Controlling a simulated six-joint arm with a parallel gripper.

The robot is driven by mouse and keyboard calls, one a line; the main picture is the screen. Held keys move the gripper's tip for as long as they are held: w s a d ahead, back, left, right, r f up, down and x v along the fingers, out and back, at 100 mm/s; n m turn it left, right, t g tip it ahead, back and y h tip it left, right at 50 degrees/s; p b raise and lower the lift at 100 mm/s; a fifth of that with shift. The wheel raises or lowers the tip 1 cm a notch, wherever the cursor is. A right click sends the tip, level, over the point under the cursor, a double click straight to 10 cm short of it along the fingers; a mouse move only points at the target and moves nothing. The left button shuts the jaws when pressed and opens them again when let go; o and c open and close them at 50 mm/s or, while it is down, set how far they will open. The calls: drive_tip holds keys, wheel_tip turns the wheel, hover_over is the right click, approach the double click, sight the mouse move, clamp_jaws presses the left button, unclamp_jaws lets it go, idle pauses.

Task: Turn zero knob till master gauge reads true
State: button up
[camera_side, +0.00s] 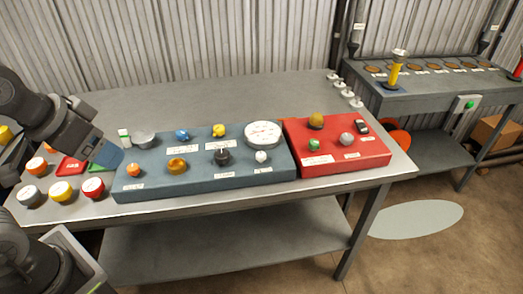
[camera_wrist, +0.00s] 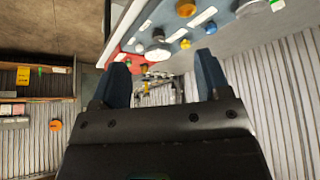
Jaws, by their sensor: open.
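The blue panel (camera_side: 205,182) on the bench carries a large white round dial (camera_side: 263,134), which looks like a gauge; its reading is too small to make out. Its knobs are orange (camera_side: 134,169), amber (camera_side: 177,165), blue (camera_side: 182,135), yellow (camera_side: 219,130), black (camera_side: 222,157) and white (camera_side: 261,156). The labels are unreadable, so I cannot tell which is the zero knob. My gripper (camera_side: 108,154) is beside the panel's left end. In the wrist view my gripper (camera_wrist: 163,78) is open, with nothing between its fingers.
A red panel (camera_side: 340,160) with several knobs adjoins the blue panel's right end. Several coloured round pieces, including a yellow one (camera_side: 61,191) and a red one (camera_side: 93,187), stand at the bench's left front. The bench behind the panels is mostly clear. A second bench (camera_side: 440,97) stands right.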

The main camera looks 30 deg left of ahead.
drive_tip(key=shift+c, duration=0.7)
drive_tip(key=shift+m+g, duration=0.6)
drive_tip(key=shift+m, duration=0.2)
drive_tip(key=w+r, duration=0.1)
drive_tip(key=w, duration=0.1)
drive_tip(key=w+d+r, duration=0.1)
drive_tip(key=w, duration=0.2)
drive_tip(key=w+r, duration=0.2)
drive_tip(key=shift+w+d, duration=0.15)
drive_tip(key=shift+w, duration=0.05)
drive_tip(key=shift+c, duration=0.9)
drive_tip(key=m+g, duration=0.4)
drive_tip(key=m, duration=0.2)
hover_over(261, 154)
wheel_tip(261, 154, down, 9)
wheel_tip(261, 154, down, 14)
drive_tip(key=shift+r, duration=0.25)
